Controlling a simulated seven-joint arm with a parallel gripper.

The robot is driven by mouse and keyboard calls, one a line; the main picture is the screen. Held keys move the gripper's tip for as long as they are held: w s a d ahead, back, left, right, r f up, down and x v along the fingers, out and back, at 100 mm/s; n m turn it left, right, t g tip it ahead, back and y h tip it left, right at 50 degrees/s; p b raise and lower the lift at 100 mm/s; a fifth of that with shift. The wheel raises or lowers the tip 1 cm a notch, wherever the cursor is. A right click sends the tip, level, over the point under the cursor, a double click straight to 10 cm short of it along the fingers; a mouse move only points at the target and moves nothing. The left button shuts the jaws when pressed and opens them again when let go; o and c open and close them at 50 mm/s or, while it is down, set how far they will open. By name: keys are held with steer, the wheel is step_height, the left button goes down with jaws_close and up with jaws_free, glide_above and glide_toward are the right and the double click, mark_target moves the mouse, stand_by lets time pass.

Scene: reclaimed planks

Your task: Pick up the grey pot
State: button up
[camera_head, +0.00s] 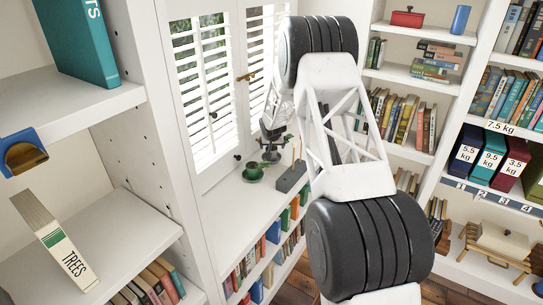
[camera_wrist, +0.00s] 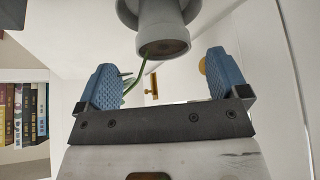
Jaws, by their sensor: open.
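A round grey pot (camera_wrist: 163,38) shows at the top centre of the wrist view, with a narrower rounded end towards me. My gripper (camera_wrist: 160,72) is open, with its two blue ridged fingers spread on either side of the view below the pot. Nothing is between the pads, and I see no clear contact with the pot. A thin green stem shows between the left finger and the pot. In the head view, a small dark grey shape (camera_head: 272,130) with green near it stands by the window; whether it is the pot or my gripper I cannot tell.
White shelves with books stand at left and right. A brass handle (camera_wrist: 152,88) shows beyond my fingers.

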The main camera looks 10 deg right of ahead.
mark_target(272, 149)
steer(key=shift+f, duration=0.15)
steer(key=shift+x, duration=2.45)
steer(key=shift+w+a, duration=0.1)
steer(key=shift+a, duration=0.05)
steer(key=c, duration=1.3)
steer(key=shift+o, duration=0.2)
step_height(272, 149, up, 10)
steer(key=shift+r, duration=0.25)
